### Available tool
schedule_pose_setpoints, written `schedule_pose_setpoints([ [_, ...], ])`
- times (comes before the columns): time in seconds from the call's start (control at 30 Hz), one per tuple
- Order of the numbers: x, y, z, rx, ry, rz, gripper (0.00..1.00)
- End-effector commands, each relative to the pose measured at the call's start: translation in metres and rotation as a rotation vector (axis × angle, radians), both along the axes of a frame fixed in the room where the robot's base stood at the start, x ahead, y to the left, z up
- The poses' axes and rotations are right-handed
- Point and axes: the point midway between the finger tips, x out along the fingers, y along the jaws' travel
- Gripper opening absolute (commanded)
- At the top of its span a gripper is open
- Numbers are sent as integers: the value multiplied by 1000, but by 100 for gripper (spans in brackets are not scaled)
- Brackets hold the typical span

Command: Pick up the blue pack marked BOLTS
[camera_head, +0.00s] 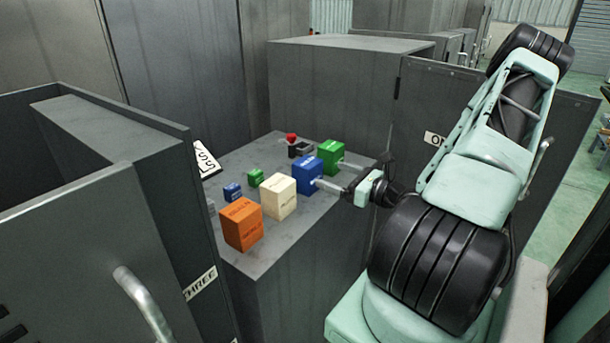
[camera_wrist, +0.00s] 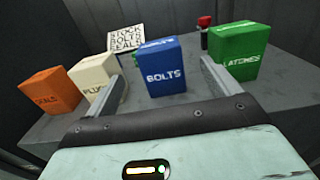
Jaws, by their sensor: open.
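The blue pack marked BOLTS (camera_wrist: 163,72) stands upright on the grey cabinet top, in the middle of the wrist view. In the head view the blue pack (camera_head: 308,176) stands between a cream pack and a green pack. My gripper (camera_wrist: 158,85) is open, with one finger to the left of the blue pack and the other to its right. In the head view my gripper (camera_head: 328,174) reaches in from the right. The pack's lower front edge lies close to the gripper's palm in the wrist view. I cannot tell whether either finger touches it.
The cream pack (camera_wrist: 95,77) is near the left finger, and the green LATCHES pack (camera_wrist: 238,53) is near the right finger. An orange pack (camera_head: 243,224), smaller packs (camera_head: 232,192) and a red-topped item (camera_head: 291,139) share the surface. Open cabinet doors (camera_head: 120,190) flank it.

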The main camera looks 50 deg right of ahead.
Motion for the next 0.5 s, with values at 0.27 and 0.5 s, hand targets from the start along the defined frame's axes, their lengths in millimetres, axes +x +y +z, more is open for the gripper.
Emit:
schedule_pose_setpoints([
  [0.27, 50, 4, 0, 0, 0, 2, 89],
  [0.5, 67, 6, 2, 0, -1, 2, 89],
])
